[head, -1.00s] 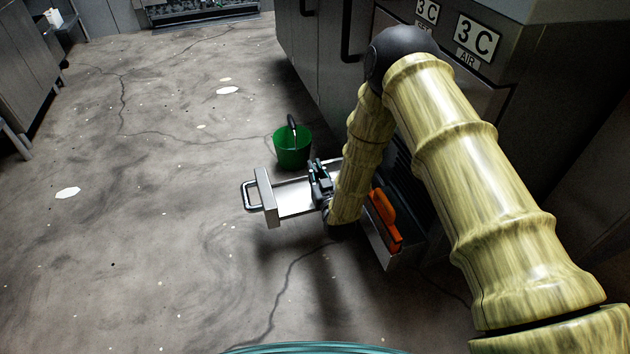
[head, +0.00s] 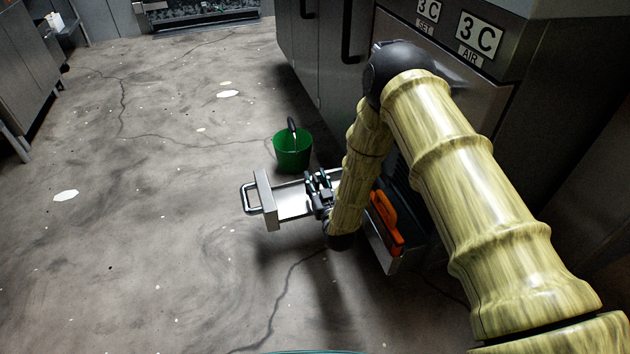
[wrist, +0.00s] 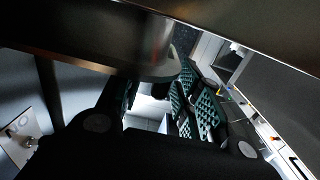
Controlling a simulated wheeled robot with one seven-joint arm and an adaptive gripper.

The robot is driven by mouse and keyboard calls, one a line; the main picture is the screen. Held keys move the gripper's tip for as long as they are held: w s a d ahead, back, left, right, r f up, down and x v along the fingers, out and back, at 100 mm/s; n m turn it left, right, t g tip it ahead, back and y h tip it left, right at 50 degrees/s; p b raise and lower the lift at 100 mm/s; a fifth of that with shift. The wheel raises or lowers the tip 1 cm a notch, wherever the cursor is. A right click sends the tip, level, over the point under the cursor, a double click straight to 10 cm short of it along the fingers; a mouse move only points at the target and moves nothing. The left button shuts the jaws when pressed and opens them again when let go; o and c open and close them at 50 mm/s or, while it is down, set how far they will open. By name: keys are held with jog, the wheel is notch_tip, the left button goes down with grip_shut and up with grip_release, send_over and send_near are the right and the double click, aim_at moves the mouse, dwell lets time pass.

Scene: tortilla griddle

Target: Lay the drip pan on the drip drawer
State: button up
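The drip drawer (head: 265,200) is pulled out low from the dark metal unit, its looped handle facing left. A bright, flat metal surface (head: 293,205) shows inside it. I cannot tell whether this is the drip pan or the drawer's floor. My gripper (head: 319,190) is low over the drawer's inner half, pointing away from the head camera. In the wrist view its two green-padded fingers (wrist: 158,105) stand apart with a light gap between them. A dark metal edge with a rounded tab (wrist: 152,68) crosses above and in front of them; what it belongs to is unclear.
A green bucket (head: 292,151) stands on the floor just behind the drawer. An orange-handled tool (head: 386,217) sits in a grey holder (head: 394,262) to the right of my forearm. Open concrete floor (head: 150,250) lies to the left.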

jog(key=shift+r, duration=0.2)
jog(key=p+v, duration=0.5)
jog(key=v, duration=0.7)
jog(key=shift+p, duration=0.35)
